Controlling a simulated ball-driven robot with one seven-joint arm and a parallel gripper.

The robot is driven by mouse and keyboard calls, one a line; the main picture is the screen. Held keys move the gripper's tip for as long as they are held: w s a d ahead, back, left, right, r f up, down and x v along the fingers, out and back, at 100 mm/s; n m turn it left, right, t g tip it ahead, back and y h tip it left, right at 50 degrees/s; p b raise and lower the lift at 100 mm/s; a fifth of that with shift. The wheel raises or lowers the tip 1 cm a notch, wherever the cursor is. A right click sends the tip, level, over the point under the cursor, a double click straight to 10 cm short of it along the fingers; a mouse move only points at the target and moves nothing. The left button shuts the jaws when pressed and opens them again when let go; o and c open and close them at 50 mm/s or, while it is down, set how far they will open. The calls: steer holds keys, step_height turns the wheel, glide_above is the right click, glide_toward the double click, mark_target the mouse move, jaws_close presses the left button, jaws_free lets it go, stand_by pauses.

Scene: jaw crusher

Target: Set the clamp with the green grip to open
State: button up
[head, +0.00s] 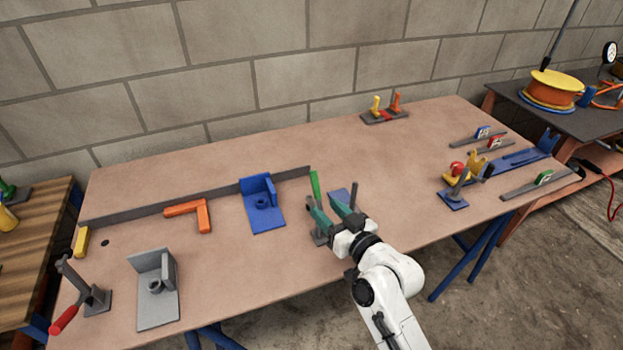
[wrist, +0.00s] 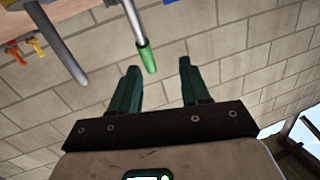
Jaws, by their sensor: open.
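The clamp's green grip (head: 315,184) stands nearly upright near the middle of the table, on a grey lever. The clamp's lower part is mostly hidden behind my gripper (head: 320,199). My gripper is open and empty, its two dark green fingers pointing toward the clamp. In the wrist view the green grip (wrist: 147,58) shows just beyond the fingertips (wrist: 158,66), between their lines and closer to the left finger. I cannot tell whether a finger touches it.
A grey rod (head: 353,191) rises just right of my gripper. A blue bracket (head: 265,215) and an orange angle piece (head: 190,212) lie to the left. A red-handled clamp (head: 65,319) stands at the front left.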

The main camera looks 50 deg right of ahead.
mark_target(317, 186)
steer(key=shift+m+t+h, duration=0.3)
steer(key=shift+m+h, duration=0.1)
steer(key=shift+h, duration=0.1)
steer(key=p+x, duration=0.1)
steer(key=x, duration=0.2)
steer(key=d+p+x, duration=0.1)
steer(key=x, duration=0.3)
steer(key=p+x, duration=0.1)
steer(key=x, duration=0.3)
steer(key=shift+s+d+r, duration=0.25)
steer(key=shift+d+r, duration=0.1)
steer(key=shift+d, duration=0.05)
steer(key=shift+c, duration=0.2)
jaws_close()
